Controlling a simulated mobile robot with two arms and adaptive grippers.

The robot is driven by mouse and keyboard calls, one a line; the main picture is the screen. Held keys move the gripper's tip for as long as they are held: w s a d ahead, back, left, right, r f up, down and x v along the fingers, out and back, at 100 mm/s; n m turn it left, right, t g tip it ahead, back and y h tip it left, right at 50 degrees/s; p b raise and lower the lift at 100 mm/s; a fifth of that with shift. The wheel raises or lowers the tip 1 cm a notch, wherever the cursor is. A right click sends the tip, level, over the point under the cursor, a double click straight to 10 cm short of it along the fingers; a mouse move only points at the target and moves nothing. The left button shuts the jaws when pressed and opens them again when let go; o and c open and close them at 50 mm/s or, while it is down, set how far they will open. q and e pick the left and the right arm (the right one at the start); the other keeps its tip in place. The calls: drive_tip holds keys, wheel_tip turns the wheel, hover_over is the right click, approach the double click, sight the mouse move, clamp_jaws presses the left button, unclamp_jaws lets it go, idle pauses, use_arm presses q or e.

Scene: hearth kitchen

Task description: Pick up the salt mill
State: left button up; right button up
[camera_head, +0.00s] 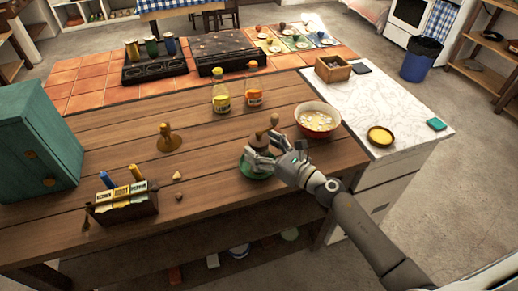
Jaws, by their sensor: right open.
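My right gripper (256,152), its arm coming in from the lower right, is at the right part of the wooden counter. Its fingers are open close to a brown, knobbed wooden piece (274,120), which looks like a mill and is partly hidden by the hand. Whether the fingers touch it is unclear. A round green item (247,171) shows under the fingers. A second brown wooden piece (168,142), with a wide base and narrow top, stands upright farther left. Neither piece shows a readable label, so I cannot tell which is the salt mill. My left gripper is not in view.
A bowl (318,130) stands just right of the hand. Two bottles, one yellow-capped (221,98) and one orange-capped (254,92), stand behind it. A labelled box (124,212) and a teal cabinet (38,140) are at left. The counter between is mostly clear.

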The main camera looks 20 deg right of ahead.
drive_tip(key=shift+w+a, duration=0.35)
drive_tip(key=shift+w, duration=0.25)
drive_tip(key=c, duration=1.4)
drive_tip(key=shift+c, duration=0.5)
